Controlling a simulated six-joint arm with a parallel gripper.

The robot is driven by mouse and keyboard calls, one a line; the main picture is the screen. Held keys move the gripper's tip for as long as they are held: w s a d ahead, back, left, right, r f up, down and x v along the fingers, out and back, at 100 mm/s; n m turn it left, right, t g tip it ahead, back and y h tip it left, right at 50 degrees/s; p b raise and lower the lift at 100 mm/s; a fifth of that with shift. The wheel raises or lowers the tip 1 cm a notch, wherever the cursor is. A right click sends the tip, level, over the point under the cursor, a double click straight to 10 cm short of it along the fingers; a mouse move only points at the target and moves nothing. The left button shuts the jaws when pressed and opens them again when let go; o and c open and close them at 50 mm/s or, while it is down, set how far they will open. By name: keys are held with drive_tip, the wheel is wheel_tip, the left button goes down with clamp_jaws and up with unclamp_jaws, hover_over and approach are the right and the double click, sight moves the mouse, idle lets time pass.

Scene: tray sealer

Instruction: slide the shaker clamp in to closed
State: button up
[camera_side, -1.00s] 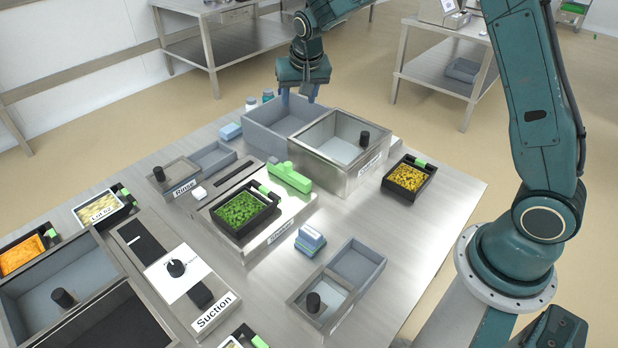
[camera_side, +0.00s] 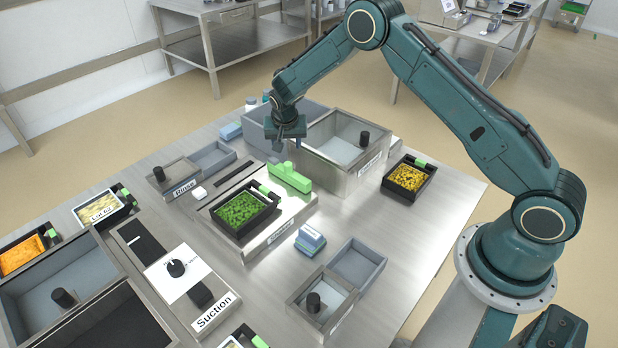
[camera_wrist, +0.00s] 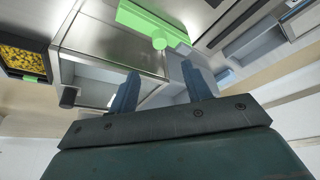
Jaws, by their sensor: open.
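The green shaker clamp (camera_side: 290,179) lies on the steel shaker plate (camera_side: 296,208), behind and right of a black tray (camera_side: 217,222) of green pieces. Any gap between clamp and tray is too small to judge. My gripper (camera_side: 280,147) hangs just behind the clamp in the side view, pointing down. Its blue fingers (camera_wrist: 160,76) are apart and empty, with the knob showing beyond the tips. I see no contact.
A steel box (camera_side: 318,162) with a black knob stands close right of my gripper, and a grey bin (camera_side: 258,133) is behind it. A black tray of yellow pieces (camera_side: 388,186) is farther right. A blue-white block (camera_side: 310,237) lies in front of the shaker.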

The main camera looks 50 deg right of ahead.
sight(288, 164)
drive_tip(key=shift+f, duration=0.1)
drive_tip(key=shift+x, duration=6.8)
clamp_jaws()
